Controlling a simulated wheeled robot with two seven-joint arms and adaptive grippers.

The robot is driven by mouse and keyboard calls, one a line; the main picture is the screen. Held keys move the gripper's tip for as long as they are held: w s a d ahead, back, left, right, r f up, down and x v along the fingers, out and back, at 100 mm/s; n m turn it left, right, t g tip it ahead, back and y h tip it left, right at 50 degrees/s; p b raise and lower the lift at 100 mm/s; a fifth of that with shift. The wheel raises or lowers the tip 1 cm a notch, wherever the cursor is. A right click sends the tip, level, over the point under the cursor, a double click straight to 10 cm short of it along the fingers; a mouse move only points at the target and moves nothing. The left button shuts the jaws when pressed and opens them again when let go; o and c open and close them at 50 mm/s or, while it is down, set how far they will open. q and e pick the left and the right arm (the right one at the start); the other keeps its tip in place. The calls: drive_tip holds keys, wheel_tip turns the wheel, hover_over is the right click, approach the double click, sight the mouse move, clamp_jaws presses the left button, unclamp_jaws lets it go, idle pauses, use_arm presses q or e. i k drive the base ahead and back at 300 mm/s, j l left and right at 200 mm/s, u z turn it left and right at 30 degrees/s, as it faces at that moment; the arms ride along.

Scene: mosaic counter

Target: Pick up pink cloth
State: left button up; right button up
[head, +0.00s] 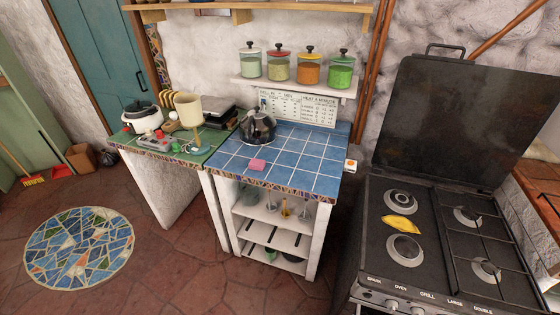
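A small pink cloth (257,164) lies on the blue tiled counter (300,163), close to its front edge and left of the middle. It looks like a small folded block. Nothing covers it, and bare tiles lie around it. Neither of my grippers shows in the head view, so their place relative to the cloth cannot be seen.
A dark kettle (258,127) stands behind the cloth. A green-topped table (185,155) with a lamp (189,112) adjoins on the left. A stove (440,235) with its lid up and a yellow cloth-like item (400,224) stands right. The counter's right part is clear.

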sight(258, 164)
drive_tip(key=i+j+z, duration=0.2)
drive_tip(key=z, duration=0.25)
drive_tip(key=i+j+z, duration=0.2)
drive_tip(key=z, duration=0.25)
drive_tip(key=i+j+z, duration=0.1)
drive_tip(key=j, duration=0.15)
drive_tip(key=i+j+z, duration=0.15)
drive_tip(key=k+j, duration=0.05)
